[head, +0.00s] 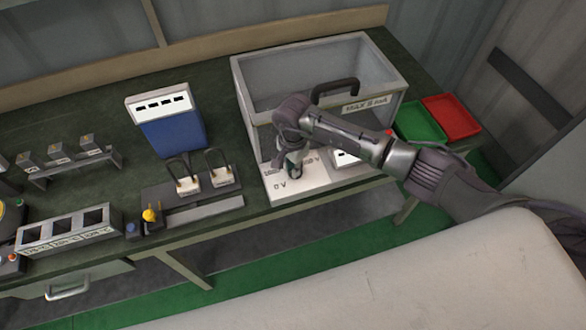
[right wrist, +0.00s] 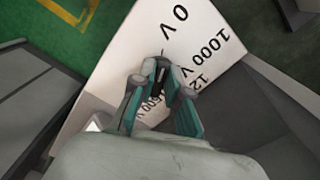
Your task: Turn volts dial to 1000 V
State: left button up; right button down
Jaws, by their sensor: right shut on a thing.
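The volts dial (right wrist: 161,77) is a small dark knob on a sloped white panel (head: 281,194). The panel bears the labels "0 V", "1000 V" and further, partly hidden ones. My right gripper (head: 293,167) reaches down onto the panel from the right. In the right wrist view my right gripper (right wrist: 160,90) has its teal-padded fingers shut on the dial. The fingers cover most of the dial, so where its pointer stands cannot be told. My left gripper is not in view.
A grey open-topped box (head: 300,80) with a black handle (head: 335,88) stands behind the panel. A green tray (head: 420,122) and a red tray (head: 452,116) lie to its right. A blue and white unit (head: 165,122) and a fixture (head: 190,190) stand to the left.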

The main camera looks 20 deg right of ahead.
jog(key=shift+w+f+m+b, duration=0.1)
jog(key=shift+f+m+b, duration=0.15)
jog(key=shift+m+b, duration=0.6)
jog(key=shift+w+m+b, duration=0.1)
jog(key=shift+m+b, duration=0.9)
jog(key=shift+m, duration=0.25)
jog(key=m+b, duration=0.2)
jog(key=m, duration=0.1)
jog(key=shift+w+r+m, duration=0.1)
jog(key=shift+m, duration=0.2)
jog(key=shift+w+d+r+m+b, duration=0.1)
jog(key=shift+m+b, duration=0.35)
jog(key=shift+m, duration=0.25)
jog(key=shift+r+m+b, duration=0.1)
jog(key=shift+m+b, duration=0.3)
jog(key=shift+m, duration=0.3)
jog(key=c, duration=1.2)
grip_release()
jog(key=shift+o, duration=0.2)
